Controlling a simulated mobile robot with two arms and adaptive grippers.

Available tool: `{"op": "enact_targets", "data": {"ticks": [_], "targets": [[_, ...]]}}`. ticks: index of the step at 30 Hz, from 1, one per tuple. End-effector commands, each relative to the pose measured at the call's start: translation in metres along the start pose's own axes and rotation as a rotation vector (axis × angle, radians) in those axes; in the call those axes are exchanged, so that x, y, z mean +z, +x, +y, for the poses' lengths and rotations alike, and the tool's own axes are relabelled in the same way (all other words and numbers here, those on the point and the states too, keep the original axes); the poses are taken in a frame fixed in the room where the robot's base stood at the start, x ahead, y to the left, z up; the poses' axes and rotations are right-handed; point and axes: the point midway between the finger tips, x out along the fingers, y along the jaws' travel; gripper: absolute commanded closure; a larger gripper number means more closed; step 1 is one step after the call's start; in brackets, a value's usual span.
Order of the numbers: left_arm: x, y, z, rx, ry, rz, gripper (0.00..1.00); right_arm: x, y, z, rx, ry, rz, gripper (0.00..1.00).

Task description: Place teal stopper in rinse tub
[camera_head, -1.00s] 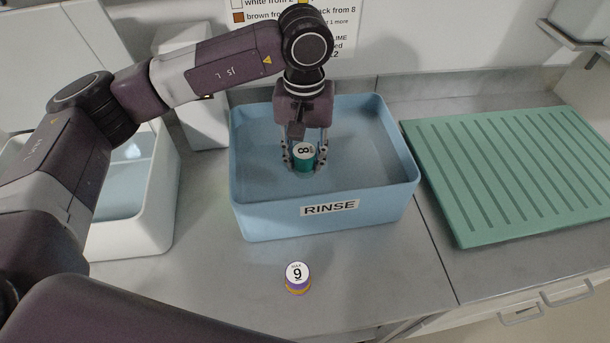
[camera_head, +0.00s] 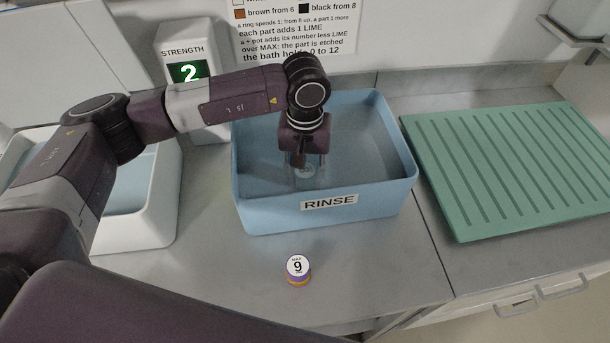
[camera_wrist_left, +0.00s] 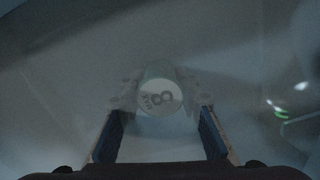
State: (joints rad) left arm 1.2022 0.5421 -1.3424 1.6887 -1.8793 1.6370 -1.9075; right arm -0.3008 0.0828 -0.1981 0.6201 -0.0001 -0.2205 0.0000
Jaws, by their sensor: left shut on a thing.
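The teal stopper (camera_head: 306,171) has a white top marked 8. It is down in the water of the blue rinse tub (camera_head: 330,204), and its teal side is mostly hidden in the head view. In the left wrist view the stopper (camera_wrist_left: 160,98) shows dim and murky between the fingers, number side up. My left gripper (camera_head: 306,172) reaches straight down into the tub, shut on the stopper, its fingertips under the water. My right gripper is not in view.
A purple and yellow stopper marked 9 (camera_head: 298,270) stands on the counter in front of the tub. A white tub (camera_head: 150,222) is at left, a strength display reading 2 (camera_head: 188,72) behind it. A green ribbed drain board (camera_head: 510,165) lies at right.

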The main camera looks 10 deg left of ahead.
Motion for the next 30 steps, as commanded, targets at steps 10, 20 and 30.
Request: {"op": "enact_targets", "data": {"ticks": [10, 20, 30], "targets": [[0.0, 0.001, 0.0, 0.0, 0.0, -0.001, 0.51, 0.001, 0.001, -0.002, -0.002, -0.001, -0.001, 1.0], [-0.001, -0.014, 0.0, 0.002, 0.0, 0.003, 0.51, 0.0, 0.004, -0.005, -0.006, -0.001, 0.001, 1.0], [-0.001, -0.087, 0.0, 0.001, 0.001, 0.004, 0.51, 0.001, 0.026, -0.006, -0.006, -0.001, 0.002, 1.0]]}}
